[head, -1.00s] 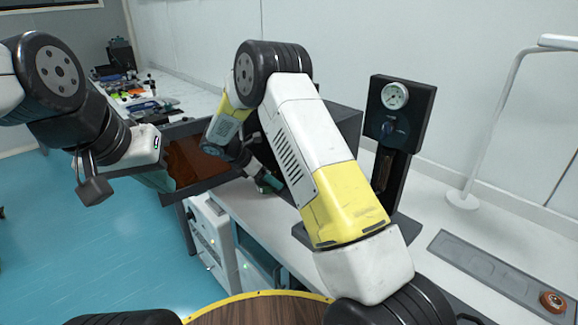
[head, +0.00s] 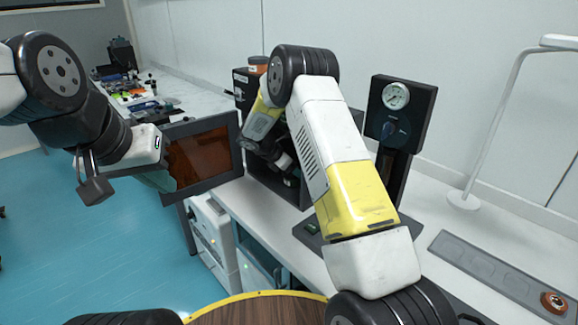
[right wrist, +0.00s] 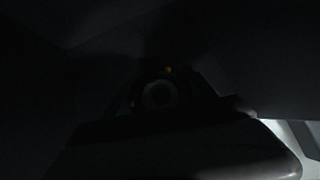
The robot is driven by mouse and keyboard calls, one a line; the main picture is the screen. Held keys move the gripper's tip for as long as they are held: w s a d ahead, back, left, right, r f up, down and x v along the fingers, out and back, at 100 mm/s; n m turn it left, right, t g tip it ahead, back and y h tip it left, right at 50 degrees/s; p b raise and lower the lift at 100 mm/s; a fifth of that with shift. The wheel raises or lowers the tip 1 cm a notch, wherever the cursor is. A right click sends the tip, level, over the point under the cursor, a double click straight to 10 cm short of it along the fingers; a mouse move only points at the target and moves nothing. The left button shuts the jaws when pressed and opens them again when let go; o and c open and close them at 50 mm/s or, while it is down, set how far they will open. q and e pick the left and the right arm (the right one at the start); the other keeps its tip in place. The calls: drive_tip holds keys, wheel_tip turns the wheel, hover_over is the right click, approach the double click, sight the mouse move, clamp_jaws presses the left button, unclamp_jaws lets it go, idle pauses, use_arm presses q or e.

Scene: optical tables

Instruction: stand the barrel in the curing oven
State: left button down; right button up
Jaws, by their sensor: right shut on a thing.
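The curing oven (head: 262,184) is a dark box on the bench in the head view, its front open. Its door (head: 205,156), with an amber window, is swung out to the left. My right arm reaches into the oven, and the right gripper (head: 290,174) is at its mouth, the fingertips hidden. The right wrist view is very dark; a round, ring-ended thing, which looks like the barrel (right wrist: 160,95), shows between the fingers of the shut gripper. Whether it touches the oven floor cannot be told. My left gripper (head: 156,178) is beside the door's outer edge; its fingers are unclear.
A dark post with a gauge (head: 396,96) stands right of the oven. A grey rail (head: 490,270) lies on the bench at right, with an orange ring piece (head: 553,302). A white lamp stand (head: 463,200) stands behind.

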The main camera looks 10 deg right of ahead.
drive_tip(key=shift+f, duration=0.2)
drive_tip(key=o, duration=1.5)
drive_tip(key=shift+a+r, duration=0.15)
drive_tip(key=shift+r, duration=0.15)
drive_tip(key=s+a, duration=0.1)
drive_tip(key=a, duration=0.2)
drive_tip(key=s+a, duration=0.2)
drive_tip(key=a, duration=0.2)
drive_tip(key=s+a, duration=0.2)
drive_tip(key=a, duration=0.2)
drive_tip(key=shift+a+r, duration=0.25)
